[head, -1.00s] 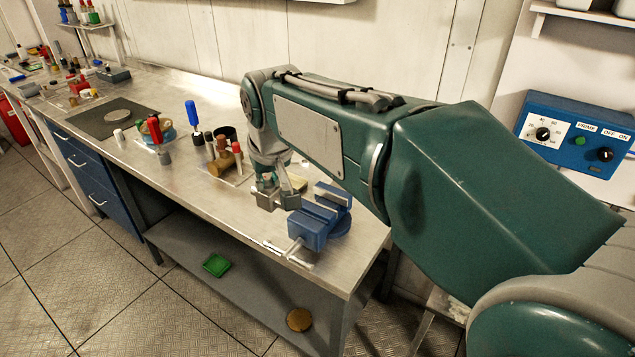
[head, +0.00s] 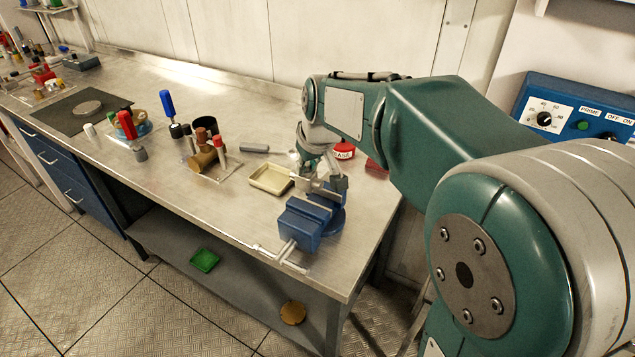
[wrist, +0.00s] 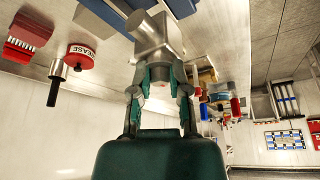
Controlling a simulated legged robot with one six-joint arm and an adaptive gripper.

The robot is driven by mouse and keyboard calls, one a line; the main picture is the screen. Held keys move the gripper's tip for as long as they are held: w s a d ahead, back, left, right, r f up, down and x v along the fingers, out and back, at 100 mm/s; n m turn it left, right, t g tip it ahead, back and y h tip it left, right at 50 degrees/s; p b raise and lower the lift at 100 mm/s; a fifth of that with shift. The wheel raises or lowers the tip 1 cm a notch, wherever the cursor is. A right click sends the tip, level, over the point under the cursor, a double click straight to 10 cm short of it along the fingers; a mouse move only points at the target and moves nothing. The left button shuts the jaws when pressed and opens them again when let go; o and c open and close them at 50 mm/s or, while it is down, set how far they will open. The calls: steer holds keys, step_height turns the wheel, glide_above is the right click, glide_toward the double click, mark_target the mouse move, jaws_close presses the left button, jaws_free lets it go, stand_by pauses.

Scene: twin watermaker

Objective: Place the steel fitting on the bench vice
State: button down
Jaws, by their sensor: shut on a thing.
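The steel fitting (wrist: 155,42) is a grey metal block with a short round stub. My gripper (wrist: 160,78) is shut on it in the wrist view. In the head view my gripper (head: 324,172) is at the far side of the blue bench vice (head: 303,222), with the fitting (head: 320,188) partly hidden over or beside the vice jaws. I cannot tell whether the fitting touches the vice. A blue edge of the vice (wrist: 103,14) shows at the top of the wrist view.
A shallow beige tray (head: 271,179) lies left of the vice. The red grease tin (head: 343,150) stands behind my gripper. A brass fitting (head: 203,158) and several tools stand farther left. The bench front edge is just beyond the vice handle (head: 283,252).

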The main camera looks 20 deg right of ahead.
mark_target(318, 183)
steer(key=shift+w+d+f, duration=0.3)
steer(key=shift+d+f, duration=0.45)
steer(key=shift+f, duration=0.15)
steer(key=f, duration=0.2)
steer(key=d+f, duration=0.1)
steer(key=f, duration=0.1)
steer(key=shift+s, duration=0.15)
steer(key=shift+s+a+f, duration=0.1)
steer(key=shift+a, duration=0.05)
steer(key=c, duration=0.6)
jaws_free()
steer(key=shift+f, duration=0.1)
steer(key=shift+w+f, duration=0.15)
steer(key=shift+w, duration=0.15)
steer(key=shift+r, duration=0.2)
